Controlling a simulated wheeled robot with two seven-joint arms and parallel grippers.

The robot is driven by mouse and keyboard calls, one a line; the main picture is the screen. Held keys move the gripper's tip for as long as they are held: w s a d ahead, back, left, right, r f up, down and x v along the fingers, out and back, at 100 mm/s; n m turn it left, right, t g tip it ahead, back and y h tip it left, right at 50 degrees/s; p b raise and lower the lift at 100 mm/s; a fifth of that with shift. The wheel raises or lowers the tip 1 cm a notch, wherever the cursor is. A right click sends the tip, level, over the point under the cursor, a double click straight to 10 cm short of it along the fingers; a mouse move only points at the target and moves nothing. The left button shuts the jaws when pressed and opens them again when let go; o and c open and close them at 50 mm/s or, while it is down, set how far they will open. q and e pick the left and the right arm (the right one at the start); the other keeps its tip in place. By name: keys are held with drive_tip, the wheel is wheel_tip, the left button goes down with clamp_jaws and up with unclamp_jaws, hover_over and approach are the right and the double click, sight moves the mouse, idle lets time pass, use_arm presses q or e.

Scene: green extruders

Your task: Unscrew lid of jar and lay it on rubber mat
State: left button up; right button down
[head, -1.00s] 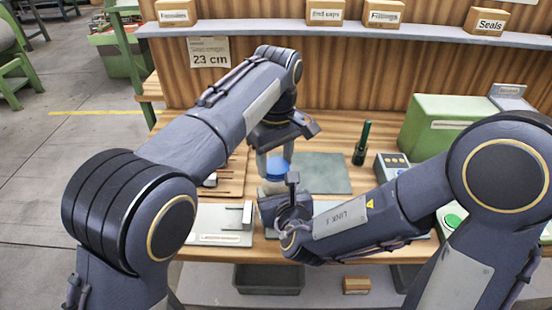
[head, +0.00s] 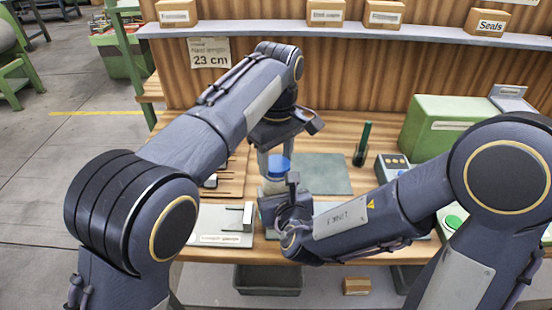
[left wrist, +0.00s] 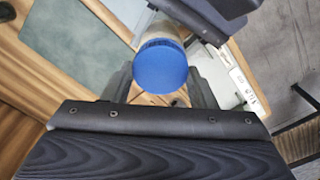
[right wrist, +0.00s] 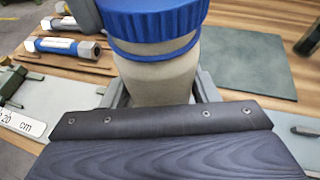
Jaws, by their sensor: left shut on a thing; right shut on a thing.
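The jar (right wrist: 155,83) is beige and stands upright at the front of the bench, with a blue lid (head: 279,166) on top. In the right wrist view the ribbed lid (right wrist: 150,18) sits over a thin blue ring around the jar's neck. My left gripper (head: 272,162) points down from above, shut on the lid; the lid's round top faces the left wrist view (left wrist: 160,66). My right gripper (head: 274,190) is shut on the jar's body from the front. The rubber mat (head: 325,175) is flat, grey-green and bare, just right of the jar; it also shows in the right wrist view (right wrist: 245,65).
A dark green cylinder in a holder (head: 362,145) stands right of the mat, with a button box (head: 392,166) and a green case (head: 445,125) beyond. A length gauge plate (head: 222,225) and bolts on a wooden board (right wrist: 65,46) lie left of the jar.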

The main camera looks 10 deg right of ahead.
use_arm(q)
drive_tip(key=shift+s+d+r, duration=0.15)
drive_tip(key=shift+d+r, duration=0.1)
drive_tip(key=shift+r, duration=0.2)
use_arm(e)
drive_tip(key=shift+a+f, duration=0.1)
use_arm(q)
drive_tip(key=shift+a+r, duration=0.15)
drive_tip(key=shift+r, duration=0.15)
